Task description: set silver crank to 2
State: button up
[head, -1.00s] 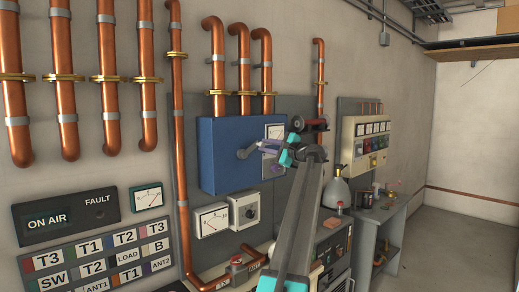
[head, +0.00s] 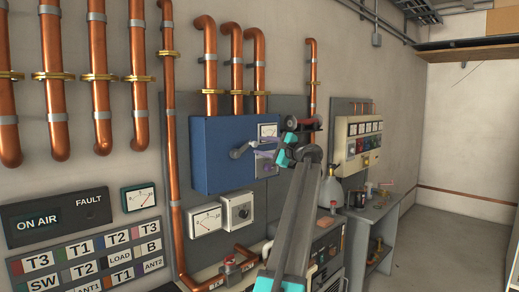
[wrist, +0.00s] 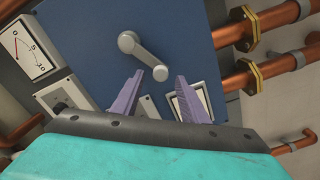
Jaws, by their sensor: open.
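The silver crank (head: 242,150) is mounted on the front of the blue box (head: 216,170) on the wall. In the head view its arm points to the right and slightly up from its hub. In the wrist view the crank (wrist: 143,52) slants from its hub at upper left to its free end at lower right. My gripper (wrist: 161,76) has two purple fingers spread apart, with nothing between them. The crank's free end lies just beyond the gap between the fingertips. In the head view my gripper (head: 264,153) is just right of the crank, partly hidden by my arm.
A white-faced meter (head: 268,131) and a grey plate are on the blue box's right side. A meter (head: 205,220) and a dial box (head: 238,211) hang below it. Copper pipes (head: 210,65) rise above. A control panel (head: 358,143) and a bench stand to the right.

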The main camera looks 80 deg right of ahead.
jog(key=b+v, duration=0.3)
jog(key=v, duration=0.8)
jog(key=shift+s+a, duration=0.2)
jog(key=shift+a, duration=0.05)
